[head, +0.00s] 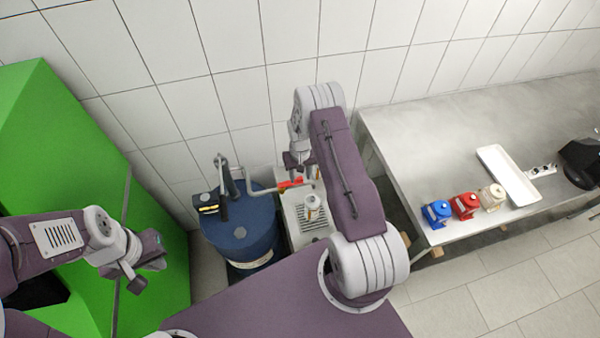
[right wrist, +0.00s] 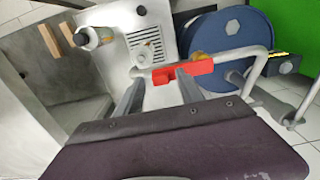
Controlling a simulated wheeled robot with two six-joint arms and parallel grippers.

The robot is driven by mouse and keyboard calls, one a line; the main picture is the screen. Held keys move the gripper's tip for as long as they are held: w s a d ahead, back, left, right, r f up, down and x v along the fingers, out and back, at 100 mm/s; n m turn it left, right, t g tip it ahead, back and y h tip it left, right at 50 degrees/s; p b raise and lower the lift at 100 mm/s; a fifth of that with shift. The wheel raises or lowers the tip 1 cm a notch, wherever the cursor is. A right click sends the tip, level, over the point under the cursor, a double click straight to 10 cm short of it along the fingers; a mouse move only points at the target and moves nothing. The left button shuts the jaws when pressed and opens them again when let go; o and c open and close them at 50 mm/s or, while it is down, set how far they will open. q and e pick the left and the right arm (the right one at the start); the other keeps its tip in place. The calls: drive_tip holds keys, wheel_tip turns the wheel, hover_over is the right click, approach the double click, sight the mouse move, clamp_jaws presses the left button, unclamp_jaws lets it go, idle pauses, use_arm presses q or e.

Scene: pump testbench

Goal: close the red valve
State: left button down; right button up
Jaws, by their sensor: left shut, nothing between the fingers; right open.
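The red valve (head: 290,184) has a flat red handle on a pale pipe between the blue drum and the metal testbench unit. In the right wrist view the red handle (right wrist: 200,67) lies roughly along the pipe. My right gripper (right wrist: 160,82) is open, with its two fingers pointing at the valve. One finger overlaps the middle of the handle in the picture, and one end of the handle shows between the fingers; I cannot tell whether they touch. In the head view my right gripper (head: 297,162) is just above the valve. My left gripper (head: 140,276) is shut and empty, far left.
The blue drum (head: 240,240) with a hand pump stands left of the testbench unit (head: 297,222). A green cabinet (head: 60,150) is at left. A grey table (head: 420,130) at right holds blue, red and cream pumps and a white tray (head: 508,174).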

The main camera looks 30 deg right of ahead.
clamp_jaws()
idle(1.5)
